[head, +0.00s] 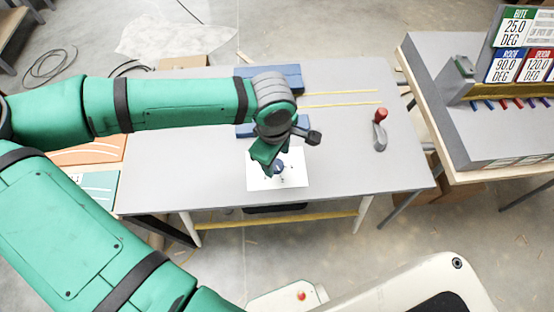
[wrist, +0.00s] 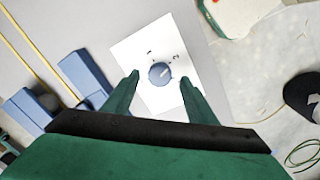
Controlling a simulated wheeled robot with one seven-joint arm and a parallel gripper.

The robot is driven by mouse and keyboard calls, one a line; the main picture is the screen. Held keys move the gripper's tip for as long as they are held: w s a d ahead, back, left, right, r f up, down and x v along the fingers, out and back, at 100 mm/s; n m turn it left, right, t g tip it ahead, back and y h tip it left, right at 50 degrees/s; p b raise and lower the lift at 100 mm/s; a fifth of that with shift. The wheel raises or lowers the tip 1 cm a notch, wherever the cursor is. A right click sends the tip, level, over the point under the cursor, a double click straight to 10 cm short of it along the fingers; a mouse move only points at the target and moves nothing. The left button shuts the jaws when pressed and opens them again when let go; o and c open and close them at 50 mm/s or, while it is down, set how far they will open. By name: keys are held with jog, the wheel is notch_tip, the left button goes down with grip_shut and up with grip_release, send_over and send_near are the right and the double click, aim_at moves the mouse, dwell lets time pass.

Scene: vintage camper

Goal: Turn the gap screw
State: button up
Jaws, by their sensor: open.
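The gap screw is a round blue knob (wrist: 160,73) with a light pointer line, set on a white plate (wrist: 135,45) with small dark marks. In the head view the knob (head: 278,168) sits on the white plate (head: 296,176) near the table's front edge, partly hidden by my gripper. My gripper (head: 270,160) is over the plate. In the wrist view my gripper (wrist: 160,80) is open, one finger on each side of the knob and apart from it. Its height above the knob is hard to tell.
The grey table (head: 200,150) carries blue blocks (head: 290,75) behind my wrist and yellow lines. A red-topped lever (head: 380,125) stands at the right. A bench (head: 460,120) with signs reading BITE 25.0 DEG, 90.0 DEG and 120.0 DEG is further right. The table's right front is clear.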

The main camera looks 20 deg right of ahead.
aim_at(276, 167)
notch_tip(276, 167, up, 8)
jog(key=shift+s+a, duration=0.15)
jog(key=shift+a, duration=0.05)
jog(key=shift+d+f, duration=0.1)
dwell(0.5)
